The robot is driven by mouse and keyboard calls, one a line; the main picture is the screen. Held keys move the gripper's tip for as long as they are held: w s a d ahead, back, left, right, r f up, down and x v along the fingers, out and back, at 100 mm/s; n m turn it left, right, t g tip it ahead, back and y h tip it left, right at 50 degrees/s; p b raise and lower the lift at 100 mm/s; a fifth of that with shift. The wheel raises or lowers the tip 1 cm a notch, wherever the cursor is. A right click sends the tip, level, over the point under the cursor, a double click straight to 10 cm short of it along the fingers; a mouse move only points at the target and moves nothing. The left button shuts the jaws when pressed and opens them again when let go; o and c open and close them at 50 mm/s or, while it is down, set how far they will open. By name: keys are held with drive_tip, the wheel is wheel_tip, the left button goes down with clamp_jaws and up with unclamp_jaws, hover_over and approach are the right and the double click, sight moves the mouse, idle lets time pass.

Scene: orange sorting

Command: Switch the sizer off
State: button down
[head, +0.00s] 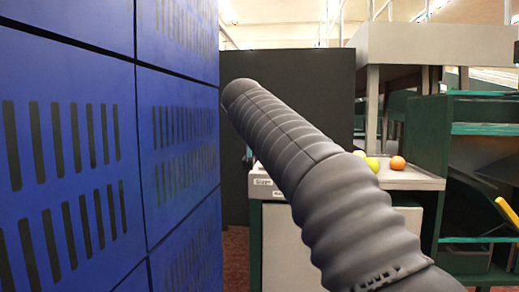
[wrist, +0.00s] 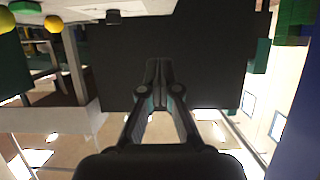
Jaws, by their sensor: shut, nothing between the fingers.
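The label reading "Sizer" (head: 262,182) is on the front edge of a pale-topped bench, left of my arm in the head view. A small dark shape (head: 247,158) stands just above it; I cannot tell if it is the switch or its position. In the wrist view, which looks upside down, a small black block (wrist: 113,17) sits by a pale surface at the top. My gripper (wrist: 158,62) is shut and empty, in front of a large black panel, apart from that block. In the head view my arm hides the gripper.
A wall of blue slotted crates (head: 90,130) stands close on the left. A black panel (head: 300,75) rises behind the bench (head: 410,180), which bears an orange (head: 397,163) and yellow-green fruit (head: 373,164). Green shelving (head: 425,130) stands at right.

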drive_tip(key=p, duration=0.2)
hover_over(262, 171)
drive_tip(key=f, duration=0.3)
drive_tip(key=shift+w+f, duration=0.25)
drive_tip(key=shift+f, duration=0.05)
drive_tip(key=shift+s+f+b, duration=0.2)
drive_tip(key=shift+f+b, duration=0.15)
drive_tip(key=shift+f, duration=0.2)
drive_tip(key=shift+s+f+b, duration=0.15)
drive_tip(key=shift+f+b, duration=0.2)
drive_tip(key=shift+f, duration=0.2)
drive_tip(key=shift+s+f, duration=0.1)
drive_tip(key=shift+f, duration=0.75)
